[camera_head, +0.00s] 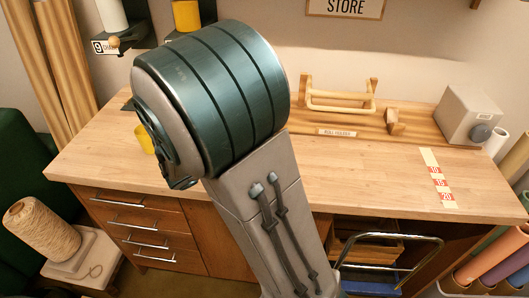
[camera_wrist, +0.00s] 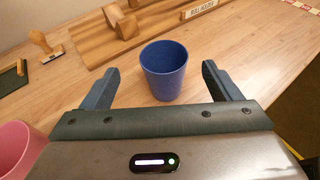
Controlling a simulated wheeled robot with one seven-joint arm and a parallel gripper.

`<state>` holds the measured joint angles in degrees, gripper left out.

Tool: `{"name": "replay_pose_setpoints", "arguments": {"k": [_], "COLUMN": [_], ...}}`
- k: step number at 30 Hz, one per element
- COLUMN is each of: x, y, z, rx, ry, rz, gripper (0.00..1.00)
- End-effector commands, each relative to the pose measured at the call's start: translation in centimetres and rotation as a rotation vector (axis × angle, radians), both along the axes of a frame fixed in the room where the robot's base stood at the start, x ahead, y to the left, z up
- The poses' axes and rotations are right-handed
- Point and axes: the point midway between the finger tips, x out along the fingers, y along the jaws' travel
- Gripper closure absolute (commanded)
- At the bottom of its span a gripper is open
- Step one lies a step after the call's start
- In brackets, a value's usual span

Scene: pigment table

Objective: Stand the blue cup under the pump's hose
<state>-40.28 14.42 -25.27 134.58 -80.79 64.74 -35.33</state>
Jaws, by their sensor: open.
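The blue cup (camera_wrist: 164,72) stands upright on the wooden tabletop in the wrist view, with its opening up. My gripper (camera_wrist: 158,80) is open, with one finger on each side of the cup and clear gaps between. In the head view my arm hides the blue cup and most of my gripper. I cannot make out the pump or its hose for sure in either view.
A pink cup (camera_wrist: 18,150) is at the wrist view's lower left. A stamp (camera_wrist: 44,46) and a wooden holder (camera_wrist: 122,24) stand beyond. In the head view, a yellow cup (camera_head: 145,139) is left and a grey box (camera_head: 466,112) right. The right tabletop is mostly clear.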

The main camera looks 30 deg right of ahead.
Motion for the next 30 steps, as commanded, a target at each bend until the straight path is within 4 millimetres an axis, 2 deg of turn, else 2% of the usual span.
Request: {"name": "replay_pose_setpoints", "arguments": {"k": [3,11,18,22,28,29,30], "x": [0.7,1.2,2.1,2.5,2.5,2.5,2.5], "y": [-1.8,-3.5,-6.7,-7.4,-7.5,-7.5,-7.5], "z": [-0.7,-1.4,-2.7,-3.0,-3.0,-3.0,-3.0], "rx": [0.000,0.002,0.001,0.002,0.003,0.003,0.003], "ry": [0.001,0.001,0.000,-0.001,-0.002,-0.002,-0.002], "rz": [-0.002,-0.002,-0.003,-0.002,-0.001,-0.001,-0.001], "gripper": [0.16,0.16,0.16,0.16,0.16,0.19,0.30]}}
